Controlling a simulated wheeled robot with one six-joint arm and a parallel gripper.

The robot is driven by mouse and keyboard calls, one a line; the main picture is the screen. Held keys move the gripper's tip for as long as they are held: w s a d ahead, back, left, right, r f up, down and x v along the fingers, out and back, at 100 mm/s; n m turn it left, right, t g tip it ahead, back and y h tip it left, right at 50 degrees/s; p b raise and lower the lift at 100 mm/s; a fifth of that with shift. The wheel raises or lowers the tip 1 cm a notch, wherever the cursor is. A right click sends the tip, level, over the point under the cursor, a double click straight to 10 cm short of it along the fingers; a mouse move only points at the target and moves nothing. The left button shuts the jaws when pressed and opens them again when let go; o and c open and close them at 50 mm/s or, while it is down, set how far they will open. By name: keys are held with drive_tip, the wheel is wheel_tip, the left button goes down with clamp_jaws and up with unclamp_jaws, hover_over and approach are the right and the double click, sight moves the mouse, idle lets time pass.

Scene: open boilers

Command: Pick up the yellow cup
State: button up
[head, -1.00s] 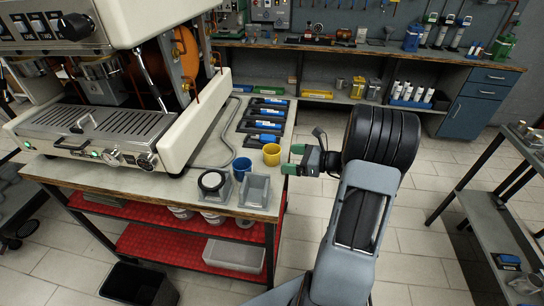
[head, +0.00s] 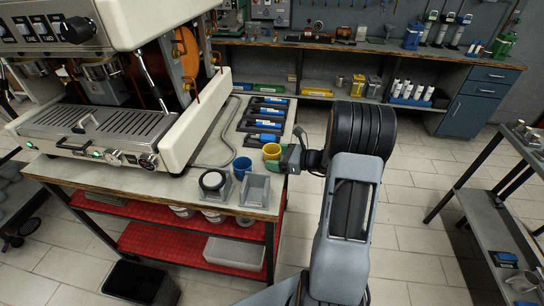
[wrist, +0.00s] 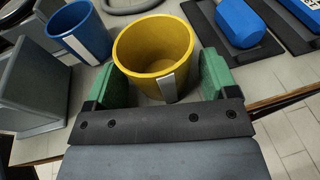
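The yellow cup (head: 271,152) stands upright near the right edge of the bench top (head: 207,190). In the wrist view the yellow cup (wrist: 154,52) sits between the two green fingers of my gripper (wrist: 157,80), toward their tips.
A blue cup (head: 241,168) stands just left of the yellow cup and shows in the wrist view (wrist: 79,31). Grey square containers (head: 255,189) stand in front. Blue-handled tools in black trays (head: 267,126) lie behind. A large coffee machine (head: 110,130) fills the left.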

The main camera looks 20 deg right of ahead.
drive_tip(key=c, duration=0.7)
drive_tip(key=shift+c, duration=0.2)
